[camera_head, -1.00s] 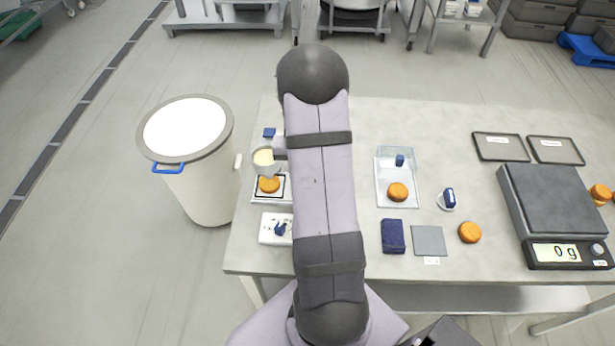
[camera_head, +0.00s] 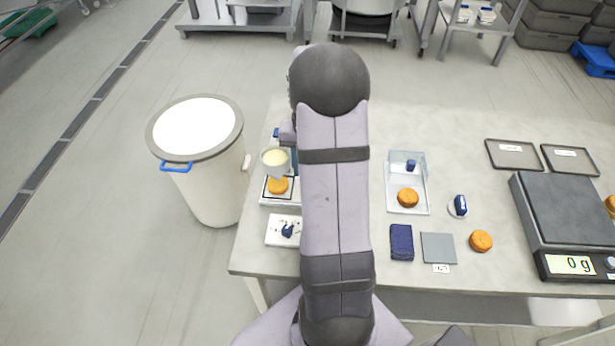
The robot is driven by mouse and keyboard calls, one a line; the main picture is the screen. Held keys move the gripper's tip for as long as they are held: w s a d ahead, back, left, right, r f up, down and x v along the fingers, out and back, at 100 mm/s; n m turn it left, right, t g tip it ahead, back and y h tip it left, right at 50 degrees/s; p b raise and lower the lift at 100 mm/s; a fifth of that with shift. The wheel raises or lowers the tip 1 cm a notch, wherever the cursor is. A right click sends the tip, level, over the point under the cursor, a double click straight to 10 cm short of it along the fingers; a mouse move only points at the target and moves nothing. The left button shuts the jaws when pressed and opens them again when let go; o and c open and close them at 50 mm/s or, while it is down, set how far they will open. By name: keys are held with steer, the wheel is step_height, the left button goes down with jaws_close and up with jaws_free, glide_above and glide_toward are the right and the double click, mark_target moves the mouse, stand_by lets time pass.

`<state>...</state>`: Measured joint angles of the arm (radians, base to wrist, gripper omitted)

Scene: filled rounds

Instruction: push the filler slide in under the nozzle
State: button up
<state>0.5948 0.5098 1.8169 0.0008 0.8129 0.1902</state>
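The filler's cup (camera_head: 275,160), holding pale cream, stands at the left of the table, partly hidden by my arm. Just below it in the picture, an orange-brown round (camera_head: 278,186) lies on a white plate with a dark outline (camera_head: 268,199). I cannot tell whether this plate is the slide, or whether the round is exactly under the nozzle; the nozzle tip is not clear. A white board with a blue knob (camera_head: 287,230) lies nearer me. My arm covers the area right of the filler. My gripper is hidden behind it.
Right of my arm stand a clear tray (camera_head: 392,207) with a round and blue piece, a blue-handled tool (camera_head: 459,206), a navy cloth (camera_head: 401,242), a grey square (camera_head: 438,247) and a loose round (camera_head: 481,241). A scale (camera_head: 565,210) reads 0 g. A white bin (camera_head: 206,190) stands left.

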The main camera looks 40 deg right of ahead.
steer(key=shift+r, duration=1.25)
